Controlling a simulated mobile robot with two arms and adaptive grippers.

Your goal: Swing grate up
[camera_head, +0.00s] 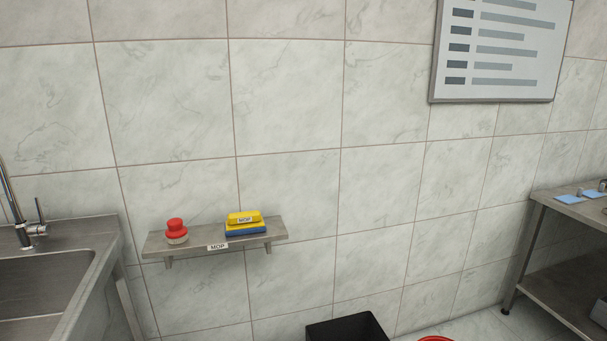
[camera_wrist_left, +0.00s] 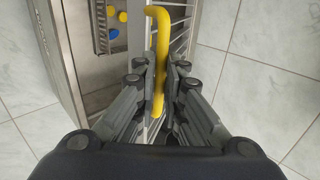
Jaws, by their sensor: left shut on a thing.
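A yellow bar handle (camera_wrist_left: 163,35) shows in the left wrist view, bent at its top end. My left gripper (camera_wrist_left: 160,70) is shut on this handle, with a finger on each side of it. Thin metal bars of what looks like the grate (camera_wrist_left: 183,13) run beside and behind the handle. Only part of the bars shows, so I cannot tell how far the grate is tilted. My right gripper is in neither view. The head view shows neither the grate nor my grippers.
In the left wrist view, a metal housing (camera_wrist_left: 55,45) with blue and yellow caps (camera_wrist_left: 113,25) stands left; tiled floor (camera_wrist_left: 255,85) is clear at right. The head view shows a sink (camera_head: 45,280), a wall shelf (camera_head: 200,241), a black bin (camera_head: 347,328) and a metal table (camera_head: 570,212).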

